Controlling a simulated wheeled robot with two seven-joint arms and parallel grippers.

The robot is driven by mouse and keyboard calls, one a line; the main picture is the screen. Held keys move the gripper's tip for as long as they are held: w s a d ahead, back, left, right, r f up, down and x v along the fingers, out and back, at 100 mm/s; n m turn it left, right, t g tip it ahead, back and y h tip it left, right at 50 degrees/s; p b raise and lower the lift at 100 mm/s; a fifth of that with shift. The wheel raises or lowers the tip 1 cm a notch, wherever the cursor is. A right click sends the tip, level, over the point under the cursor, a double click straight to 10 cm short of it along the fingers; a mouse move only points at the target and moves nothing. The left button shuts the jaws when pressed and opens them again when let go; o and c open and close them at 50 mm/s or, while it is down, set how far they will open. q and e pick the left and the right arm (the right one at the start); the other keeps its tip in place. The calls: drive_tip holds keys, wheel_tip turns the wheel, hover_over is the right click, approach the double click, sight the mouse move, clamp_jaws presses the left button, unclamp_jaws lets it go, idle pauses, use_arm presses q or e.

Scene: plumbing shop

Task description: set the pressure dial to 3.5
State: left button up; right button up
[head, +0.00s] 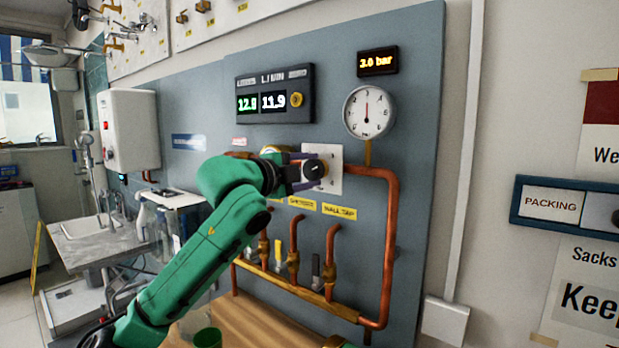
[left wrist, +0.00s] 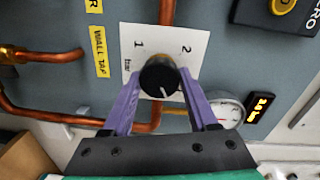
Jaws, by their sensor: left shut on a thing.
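The pressure dial is a round black knob (head: 314,169) on a white plate (head: 332,158) fixed to the grey-blue panel. In the left wrist view the knob (left wrist: 159,78) has a white pointer line, and the plate (left wrist: 185,45) shows the marks 1 and 2; other marks are hidden. My left gripper (head: 308,170) is shut on the knob, with a purple finger on each side. The small display (head: 377,61) reads 3.0 bar. The round gauge (head: 369,111) below it has its needle pointing about straight up.
Copper pipes (head: 391,240) run around and below the dial, with several small valves under it. A wooden bench top (head: 262,325) lies below the panel.

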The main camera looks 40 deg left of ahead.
use_arm(q)
drive_tip(key=m, duration=0.2)
drive_tip(key=m+b, duration=0.1)
drive_tip(key=m, duration=0.1)
drive_tip(key=m+b, duration=0.1)
drive_tip(key=shift+w+f+m, duration=0.1)
drive_tip(key=shift+f+m, duration=0.15)
drive_tip(key=shift+m, duration=0.15)
drive_tip(key=shift+d, duration=0.1)
drive_tip(key=o, duration=1.4)
drive_tip(key=shift+y, duration=0.3)
drive_tip(key=shift+r, duration=0.1)
drive_tip(key=s+b, duration=0.1)
drive_tip(key=s, duration=0.1)
drive_tip(key=s+b, duration=0.1)
drive_tip(key=b, duration=0.1)
drive_tip(key=s+b, duration=0.1)
drive_tip(key=s, duration=0.1)
drive_tip(key=shift+s+d+f, duration=0.2)
drive_tip(key=shift+s+d, duration=0.1)
drive_tip(key=shift+d, duration=0.05)
drive_tip(key=b, duration=0.3)
approach(311, 175)
drive_tip(key=s, duration=0.3)
drive_tip(key=s+r, duration=0.1)
drive_tip(key=s, duration=0.1)
drive_tip(key=shift+d, duration=0.35)
